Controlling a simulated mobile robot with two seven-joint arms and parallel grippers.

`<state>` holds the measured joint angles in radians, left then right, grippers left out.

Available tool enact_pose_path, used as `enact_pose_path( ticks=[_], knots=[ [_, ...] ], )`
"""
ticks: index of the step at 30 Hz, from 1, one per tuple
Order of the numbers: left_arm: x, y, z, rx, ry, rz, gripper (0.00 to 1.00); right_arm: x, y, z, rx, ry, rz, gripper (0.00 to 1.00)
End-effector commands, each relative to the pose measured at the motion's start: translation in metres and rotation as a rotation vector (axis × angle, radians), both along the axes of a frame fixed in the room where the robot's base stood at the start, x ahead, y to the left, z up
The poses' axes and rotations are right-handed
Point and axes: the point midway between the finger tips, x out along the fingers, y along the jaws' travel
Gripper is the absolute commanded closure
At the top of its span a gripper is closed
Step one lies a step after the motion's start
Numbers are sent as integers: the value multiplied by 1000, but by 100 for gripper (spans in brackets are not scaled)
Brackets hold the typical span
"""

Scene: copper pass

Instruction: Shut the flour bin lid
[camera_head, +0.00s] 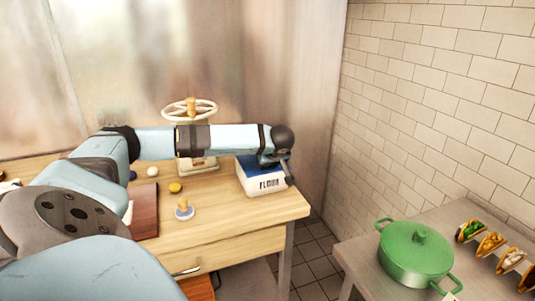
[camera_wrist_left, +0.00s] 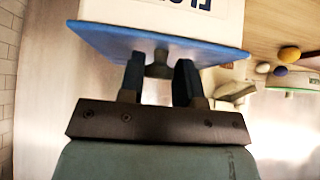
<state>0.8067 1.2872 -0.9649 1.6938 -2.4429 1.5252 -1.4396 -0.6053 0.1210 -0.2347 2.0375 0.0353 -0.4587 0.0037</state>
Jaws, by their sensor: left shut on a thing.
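The white flour bin (camera_head: 262,182), with "FLOUR" on its front, stands at the right end of the wooden table. Its blue lid (camera_head: 247,162) shows at the top, partly hidden by my arm. My left gripper (camera_head: 286,170) is at the bin's right side. In the left wrist view the blue lid (camera_wrist_left: 105,40) lies across the white bin (camera_wrist_left: 220,12). The left gripper's fingers (camera_wrist_left: 159,80) stand either side of the lid's grey handle (camera_wrist_left: 159,68) and are shut on it. I cannot tell how far the lid is from closed. My right gripper is out of view.
A press with a white wheel (camera_head: 190,108) stands behind my arm. A wooden board (camera_head: 145,210), a yellow ball (camera_head: 175,187) and a small stamp-like piece (camera_head: 184,209) lie left of the bin. A green pot (camera_head: 415,255) and tacos (camera_head: 490,243) sit on another table, front right.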

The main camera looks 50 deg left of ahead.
Motion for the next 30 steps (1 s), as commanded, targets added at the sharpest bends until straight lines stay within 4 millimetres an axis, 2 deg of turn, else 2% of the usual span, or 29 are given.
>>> enact_pose_path(
  ticks=[1, 14, 15, 18, 30],
  knots=[
    [-2, -5, -9, -1, 11, -6, 100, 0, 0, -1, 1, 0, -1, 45],
    [-3, -6, -14, 5, 16, -8, 100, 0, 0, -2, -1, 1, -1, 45],
    [-3, -7, -15, 4, 16, -8, 65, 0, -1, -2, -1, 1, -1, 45],
    [-3, -7, -15, 4, 17, -7, 45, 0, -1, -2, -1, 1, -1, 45],
    [-4, -8, -10, 7, 15, -5, 45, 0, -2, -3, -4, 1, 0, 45]
  ],
)
